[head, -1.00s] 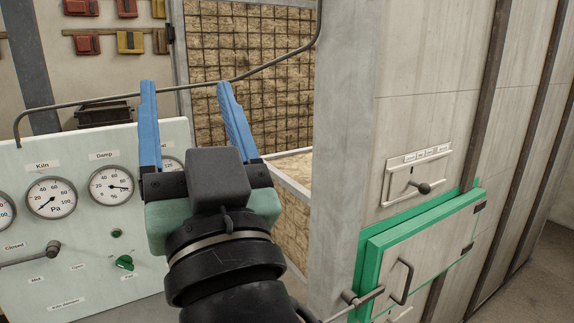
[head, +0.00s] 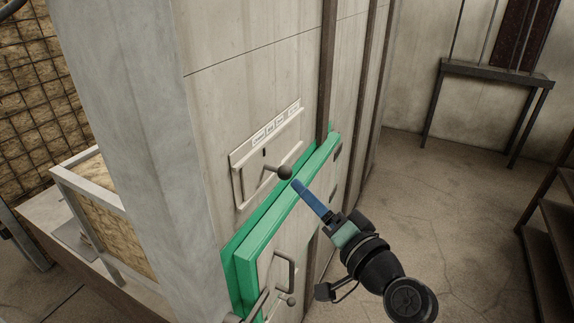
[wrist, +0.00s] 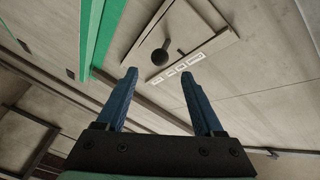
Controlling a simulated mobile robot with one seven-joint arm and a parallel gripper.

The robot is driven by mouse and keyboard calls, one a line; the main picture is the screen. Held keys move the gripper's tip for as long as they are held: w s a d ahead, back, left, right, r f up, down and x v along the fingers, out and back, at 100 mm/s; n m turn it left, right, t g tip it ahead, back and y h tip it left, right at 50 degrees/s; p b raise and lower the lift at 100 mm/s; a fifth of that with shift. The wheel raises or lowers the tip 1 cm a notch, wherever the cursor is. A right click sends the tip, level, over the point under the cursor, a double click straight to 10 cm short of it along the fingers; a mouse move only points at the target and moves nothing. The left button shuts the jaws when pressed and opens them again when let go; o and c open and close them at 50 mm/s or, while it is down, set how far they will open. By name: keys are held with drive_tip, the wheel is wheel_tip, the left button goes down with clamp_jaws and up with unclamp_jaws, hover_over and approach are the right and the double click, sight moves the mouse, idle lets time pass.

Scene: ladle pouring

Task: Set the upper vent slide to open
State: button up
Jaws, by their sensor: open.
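The upper vent slide (head: 240,172) is a pale plate on the kiln wall above a green-framed door, with a row of small labels along its top. Its dark ball knob (head: 284,172) sticks out on a short stem near the middle of the plate. In the wrist view the knob (wrist: 160,57) shows ahead of the fingertips, with the labels (wrist: 176,68) beside it. My gripper (head: 299,186) has blue fingers and stands just right of and below the knob. In the wrist view my gripper (wrist: 160,78) is open and empty, its fingers spread. The label text is too small to read.
The green-framed door (head: 262,245) with a bar handle (head: 284,275) juts out just below the slide. A small table (head: 495,72) stands at the back right, and steps (head: 550,230) at the right edge. The floor between is clear.

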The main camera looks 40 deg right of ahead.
sight(289, 177)
drive_tip(key=w, duration=0.3)
drive_tip(key=w+d+p, duration=0.1)
drive_tip(key=w, duration=0.2)
drive_tip(key=w+d, duration=0.1)
drive_tip(key=w, duration=0.2)
drive_tip(key=shift+w+p, duration=0.2)
drive_tip(key=shift+p, duration=0.2)
clamp_jaws()
idle(0.9)
